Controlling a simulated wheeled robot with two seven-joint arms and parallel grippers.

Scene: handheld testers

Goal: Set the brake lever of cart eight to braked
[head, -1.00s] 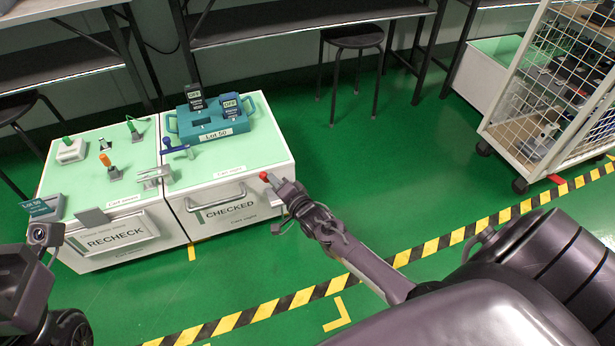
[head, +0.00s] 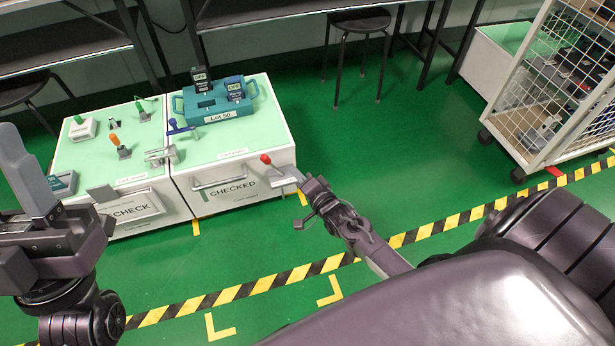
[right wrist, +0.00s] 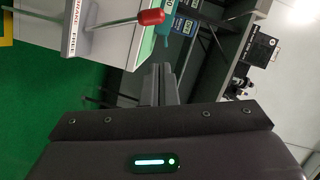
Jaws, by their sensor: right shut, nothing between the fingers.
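The brake lever with a red knob (head: 265,158) stands at the right front corner of the CHECKED cart (head: 241,208). I cannot read the small cart-number labels. In the right wrist view the red knob (right wrist: 151,17) tips a thin grey rod beside a plate (right wrist: 76,25) lettered BRAKE and FREE. My right gripper (head: 305,190) is just right of the lever in the head view. Its fingers (right wrist: 162,84) are shut and empty, apart from the knob in the wrist picture. My left gripper (head: 36,180) is at the left edge; its jaw opening is unclear.
A teal Lot 50 carrier (head: 205,108) sits on the CHECKED cart. A wire cage trolley (head: 535,150) stands right, a stool (head: 360,22) behind. Green floor between is clear.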

